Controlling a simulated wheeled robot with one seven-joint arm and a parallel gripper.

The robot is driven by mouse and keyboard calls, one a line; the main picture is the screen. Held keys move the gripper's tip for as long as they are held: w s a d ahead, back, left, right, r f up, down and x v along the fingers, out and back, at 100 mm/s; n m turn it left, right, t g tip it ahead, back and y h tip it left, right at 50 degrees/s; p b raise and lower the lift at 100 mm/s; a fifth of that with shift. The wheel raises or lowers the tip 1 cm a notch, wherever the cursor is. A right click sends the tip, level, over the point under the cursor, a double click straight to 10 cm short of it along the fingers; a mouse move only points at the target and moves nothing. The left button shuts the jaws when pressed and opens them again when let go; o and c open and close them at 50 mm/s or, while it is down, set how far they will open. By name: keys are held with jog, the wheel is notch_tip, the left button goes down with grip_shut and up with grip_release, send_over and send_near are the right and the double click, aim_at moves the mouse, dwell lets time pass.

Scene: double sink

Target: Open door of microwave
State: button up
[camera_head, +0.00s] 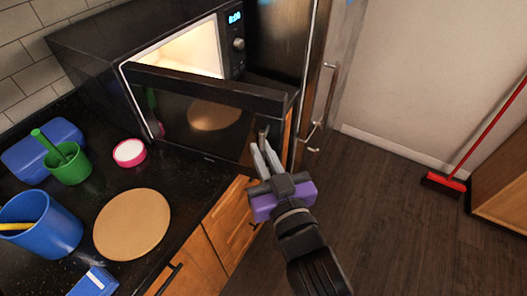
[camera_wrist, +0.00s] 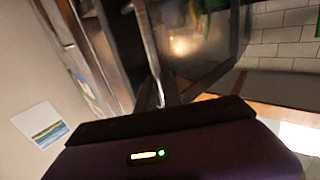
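The black microwave (camera_head: 95,55) stands on the dark counter against the tiled wall. Its door (camera_head: 185,112) is partly open, swung out from the left side, and the lit inside (camera_head: 190,50) shows above the door's top edge. The door's dark glass reflects the round board. My gripper (camera_head: 264,147) is at the door's free right end, with its grey fingers close to the door's edge. In the wrist view the door (camera_wrist: 205,45) is beyond a grey finger. The gap between the fingers and any contact with the door are unclear.
A pink-rimmed bowl (camera_head: 129,152), green cup (camera_head: 67,164), blue cup (camera_head: 40,224) and round board (camera_head: 132,224) are on the counter left of my gripper. A tall dark cabinet or fridge (camera_head: 280,40) stands right of the microwave. The floor (camera_head: 390,220) at right is clear; a red broom (camera_head: 445,182) leans beyond.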

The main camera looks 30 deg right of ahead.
jog(key=o, duration=0.5)
jog(key=shift+w+a, duration=0.1)
jog(key=shift+a, duration=0.2)
jog(key=shift+c, duration=0.2)
jog(key=shift+d, duration=0.1)
jog(key=s+a+b, duration=0.1)
jog(key=s, duration=0.6)
jog(key=shift+s+b, duration=0.4)
jog(key=s+d+f+g+y, duration=0.1)
jog(key=s+f, duration=0.4)
jog(key=s, duration=0.6)
jog(key=s+d+f+n+g+y, duration=0.1)
jog(key=s+f, duration=0.4)
jog(key=s, duration=0.6)
jog(key=shift+s+d+f+n+g+y, duration=0.25)
jog(key=shift+d+f+g, duration=0.2)
jog(key=shift+d, duration=0.6)
